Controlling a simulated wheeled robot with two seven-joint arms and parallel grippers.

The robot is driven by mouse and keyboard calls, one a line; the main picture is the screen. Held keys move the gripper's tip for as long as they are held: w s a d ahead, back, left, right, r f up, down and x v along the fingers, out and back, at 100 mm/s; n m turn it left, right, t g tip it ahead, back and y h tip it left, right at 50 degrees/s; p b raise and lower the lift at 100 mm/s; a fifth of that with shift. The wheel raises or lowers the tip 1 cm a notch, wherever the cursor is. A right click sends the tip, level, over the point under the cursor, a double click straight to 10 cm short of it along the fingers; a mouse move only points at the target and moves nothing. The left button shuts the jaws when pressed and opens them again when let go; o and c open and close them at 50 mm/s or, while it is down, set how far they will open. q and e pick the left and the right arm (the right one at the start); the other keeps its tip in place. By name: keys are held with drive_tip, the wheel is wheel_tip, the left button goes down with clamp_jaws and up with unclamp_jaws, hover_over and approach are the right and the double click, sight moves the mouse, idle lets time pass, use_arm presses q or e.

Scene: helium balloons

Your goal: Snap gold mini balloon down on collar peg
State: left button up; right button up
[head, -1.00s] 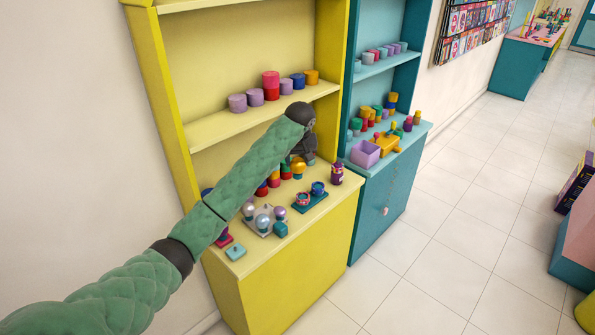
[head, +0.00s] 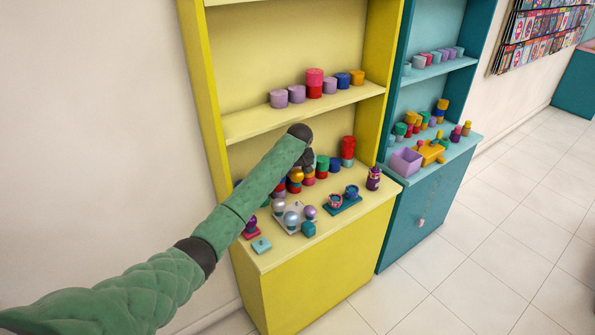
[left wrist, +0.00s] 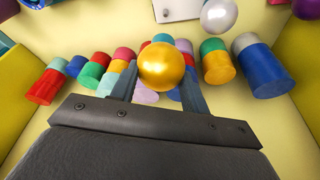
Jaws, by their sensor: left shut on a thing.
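The gold mini balloon (head: 296,175) is a shiny ball over the yellow counter, below my left gripper (head: 302,168). In the left wrist view the gold balloon (left wrist: 162,66) sits between the two fingers of my left gripper (left wrist: 165,88), which is shut on it. A pale plate (head: 291,232) with several pearly balloons stands in front of it. That plate's edge (left wrist: 180,9) and a silver balloon (left wrist: 218,15) show at the top of the left wrist view. I cannot make out which part is the collar peg. My right gripper is not in view.
Several coloured stacked cylinders (head: 347,150) stand at the back of the counter, close to the gripper. A teal stand with two small cups (head: 345,207), a dark purple figure (head: 373,178) and a teal block (head: 308,229) are nearby. A shelf (head: 250,122) is behind the arm.

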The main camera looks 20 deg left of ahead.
sight(297, 186)
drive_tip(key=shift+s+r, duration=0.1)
use_arm(q)
drive_tip(key=shift+p, duration=0.6)
drive_tip(key=shift+f, duration=0.5)
drive_tip(key=shift+f+b, duration=0.5)
drive_tip(key=shift+f, duration=2.65)
drive_tip(key=shift+f+b, duration=0.25)
drive_tip(key=shift+b, duration=0.05)
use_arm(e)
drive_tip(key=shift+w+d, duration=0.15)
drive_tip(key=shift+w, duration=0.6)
